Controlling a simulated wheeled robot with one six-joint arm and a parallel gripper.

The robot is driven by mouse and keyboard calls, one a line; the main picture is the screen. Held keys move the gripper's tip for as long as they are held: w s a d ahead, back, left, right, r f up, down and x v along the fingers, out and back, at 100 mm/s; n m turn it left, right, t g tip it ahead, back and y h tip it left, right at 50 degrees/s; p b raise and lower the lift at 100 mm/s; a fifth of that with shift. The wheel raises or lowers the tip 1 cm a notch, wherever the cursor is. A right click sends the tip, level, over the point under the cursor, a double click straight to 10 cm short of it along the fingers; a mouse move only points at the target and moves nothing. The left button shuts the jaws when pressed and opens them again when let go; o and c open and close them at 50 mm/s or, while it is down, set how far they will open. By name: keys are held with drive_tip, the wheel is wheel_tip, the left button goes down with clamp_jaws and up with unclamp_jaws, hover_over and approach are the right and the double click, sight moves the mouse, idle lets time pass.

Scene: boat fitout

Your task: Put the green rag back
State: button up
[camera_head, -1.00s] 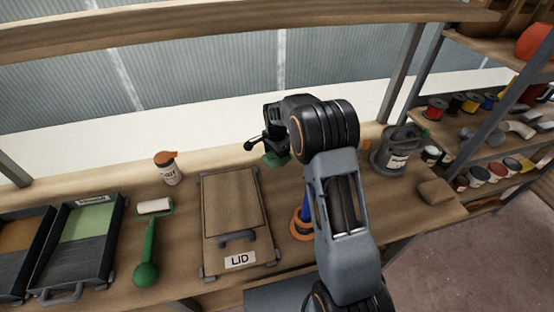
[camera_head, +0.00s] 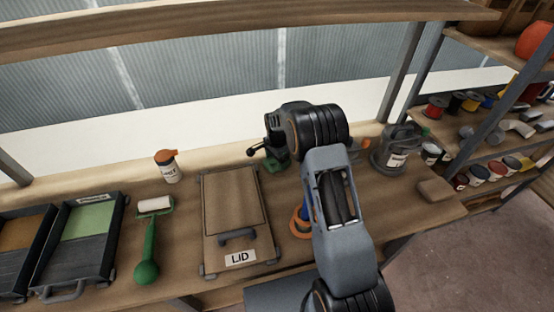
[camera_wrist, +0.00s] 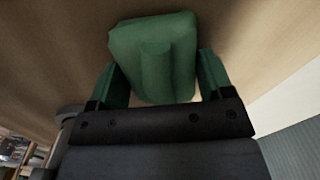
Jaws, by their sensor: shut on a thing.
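The green rag (camera_head: 276,166) is at my gripper (camera_head: 273,152), low over the bench, right of the upper corner of the box marked LID. In the wrist view, the rag (camera_wrist: 155,50) is a folded green bundle between the two fingers of my gripper (camera_wrist: 162,78), which is shut on it. Plain wood fills the view behind the rag. I cannot tell whether the rag touches the bench.
The box with the LID label (camera_head: 236,190) lies left of my gripper. A green-handled roller (camera_head: 148,250), an orange-capped bottle (camera_head: 168,168) and a tray with a green bottom (camera_head: 90,224) are further left. An orange ring (camera_head: 299,222), a grey can (camera_head: 395,150) and a brown block (camera_head: 435,191) are right.

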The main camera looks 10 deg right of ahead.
drive_tip(key=o, duration=0.8)
wheel_tip(320, 180, up, 12)
drive_tip(key=shift+f, duration=0.2)
drive_tip(key=s+r+n+t, duration=0.1)
drive_tip(key=s+r+n, duration=0.4)
drive_tip(key=s, duration=0.5)
drive_tip(key=s+r+n+t, duration=0.2)
drive_tip(key=s+r+n, duration=0.3)
drive_tip(key=s, duration=0.5)
drive_tip(key=s+n, duration=0.1)
drive_tip(key=s, duration=0.2)
drive_tip(key=s+f+n, duration=0.1)
drive_tip(key=s, duration=0.2)
drive_tip(key=s+n, duration=0.1)
drive_tip(key=s, duration=0.1)
drive_tip(key=shift+s+f+n+t, duration=0.3)
drive_tip(key=shift+s+f+n, duration=0.05)
drive_tip(key=shift+s+n, duration=0.05)
